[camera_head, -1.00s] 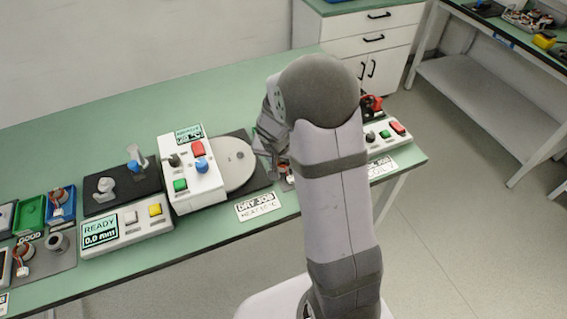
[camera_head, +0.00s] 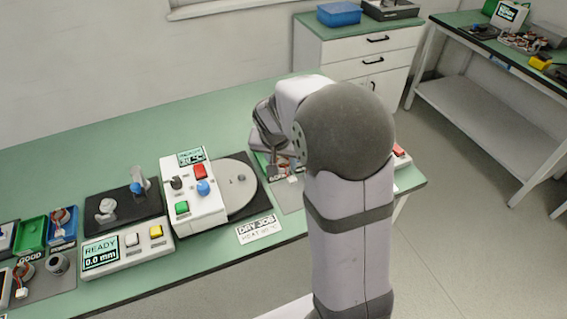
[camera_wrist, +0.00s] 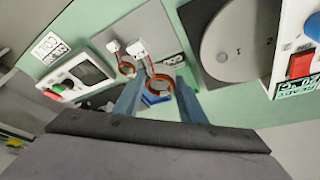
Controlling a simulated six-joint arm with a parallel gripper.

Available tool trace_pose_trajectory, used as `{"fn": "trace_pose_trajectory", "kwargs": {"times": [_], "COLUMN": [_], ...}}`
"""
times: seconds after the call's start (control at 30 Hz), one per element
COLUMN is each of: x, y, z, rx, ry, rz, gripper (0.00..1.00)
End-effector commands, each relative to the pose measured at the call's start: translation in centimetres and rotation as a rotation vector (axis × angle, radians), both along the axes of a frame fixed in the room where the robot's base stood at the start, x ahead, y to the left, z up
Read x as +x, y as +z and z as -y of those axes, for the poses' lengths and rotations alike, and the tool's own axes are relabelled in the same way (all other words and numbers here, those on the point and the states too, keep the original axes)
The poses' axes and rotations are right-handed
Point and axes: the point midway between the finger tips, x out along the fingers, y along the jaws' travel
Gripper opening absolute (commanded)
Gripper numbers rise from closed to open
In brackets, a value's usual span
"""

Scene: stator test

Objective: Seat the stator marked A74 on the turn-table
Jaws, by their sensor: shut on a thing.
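My gripper (camera_wrist: 160,98) is shut on a copper-wound stator (camera_wrist: 160,86), with a finger on each side and a white connector on its leads. No A74 mark can be read on it. A second stator (camera_wrist: 127,67) with a white connector lies on the grey mat beside it. The turn-table, a pale grey disc (camera_wrist: 238,40) marked 1 and 2, lies to the right in the wrist view. In the head view the disc (camera_head: 236,190) is left of my gripper (camera_head: 268,135), whose fingertips are hard to make out. A small hub stands on the disc.
A white control box (camera_head: 193,210) with red, blue and green buttons stands against the disc's left side. A DRY JOB card (camera_head: 258,229) lies in front. A READY gauge box (camera_head: 125,248) and green (camera_head: 32,236) and blue trays are farther left. The bench behind is clear.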

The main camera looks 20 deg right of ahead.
Motion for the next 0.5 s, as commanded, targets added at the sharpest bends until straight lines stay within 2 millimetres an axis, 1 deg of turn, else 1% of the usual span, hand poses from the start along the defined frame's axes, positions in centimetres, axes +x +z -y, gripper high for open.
{"fn": "trace_pose_trajectory", "kwargs": {"times": [0.07,0.2,0.37,0.5], "x": [0.1,-0.2,-0.9,-0.5], "y": [0.9,1.0,0.4,-0.2], "z": [-0.6,-2.3,-5.1,-7.3], "rx": [-0.001,0.0,0.0,0.002], "ry": [0.013,0.052,0.118,0.183], "rz": [0.001,-0.005,-0.008,-0.006], "gripper": [0.11,0.11,0.11,0.11]}}
